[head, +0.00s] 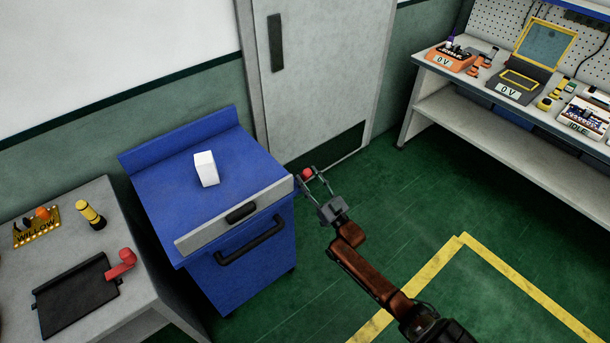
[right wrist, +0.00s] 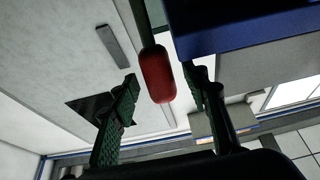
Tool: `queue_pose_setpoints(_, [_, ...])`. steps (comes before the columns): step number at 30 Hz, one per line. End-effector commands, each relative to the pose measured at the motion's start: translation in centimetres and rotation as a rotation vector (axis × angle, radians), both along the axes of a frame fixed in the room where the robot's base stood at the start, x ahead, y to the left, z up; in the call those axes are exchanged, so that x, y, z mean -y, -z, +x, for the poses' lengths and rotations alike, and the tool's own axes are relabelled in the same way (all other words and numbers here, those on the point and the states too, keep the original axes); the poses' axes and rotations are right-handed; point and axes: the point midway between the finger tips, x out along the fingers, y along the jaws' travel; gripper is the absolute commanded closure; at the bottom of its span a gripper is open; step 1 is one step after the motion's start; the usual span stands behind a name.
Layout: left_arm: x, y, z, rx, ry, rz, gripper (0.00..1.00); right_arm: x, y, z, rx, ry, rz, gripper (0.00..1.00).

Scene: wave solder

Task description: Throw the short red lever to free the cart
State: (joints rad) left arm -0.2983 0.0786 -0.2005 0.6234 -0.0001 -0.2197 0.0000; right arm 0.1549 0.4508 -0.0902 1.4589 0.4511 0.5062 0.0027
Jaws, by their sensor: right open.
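The blue cart (head: 225,255) stands in the middle left of the head view, with a white block (head: 206,169) on its top. A short red lever end (head: 307,173) shows at the cart's right front corner. In the right wrist view it is a rounded red grip (right wrist: 157,75) on a dark stem, beside the blue cart edge (right wrist: 245,38). My right gripper (head: 313,180) is open, with its fingers on either side of the red grip. A gap shows on each side in the wrist view. My left gripper is not in view.
A grey bench (head: 80,200) at left holds a black plate (head: 75,290), a red handle (head: 121,264), and a yellow-black cylinder (head: 90,214). A grey door (head: 320,70) stands behind. A workbench (head: 500,150) with devices is at right. The green floor (head: 440,200) between is clear.

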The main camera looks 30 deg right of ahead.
Motion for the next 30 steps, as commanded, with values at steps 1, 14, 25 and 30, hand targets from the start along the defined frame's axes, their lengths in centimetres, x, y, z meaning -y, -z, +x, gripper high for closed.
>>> queue_pose_setpoints(1, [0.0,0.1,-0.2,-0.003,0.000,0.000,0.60,0.0,-0.1,0.6,-0.001,0.000,0.000,0.58])
queue_pose_setpoints(14, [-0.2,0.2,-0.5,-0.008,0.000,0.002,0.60,-0.1,-0.6,1.8,-0.003,0.001,-0.002,0.58])
queue_pose_setpoints(25, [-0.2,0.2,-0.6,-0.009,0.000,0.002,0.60,-0.1,-0.6,1.7,-0.003,0.000,-0.001,0.82])
queue_pose_setpoints(30, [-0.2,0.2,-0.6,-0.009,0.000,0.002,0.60,-0.1,-0.6,1.7,-0.003,0.001,-0.001,0.94])
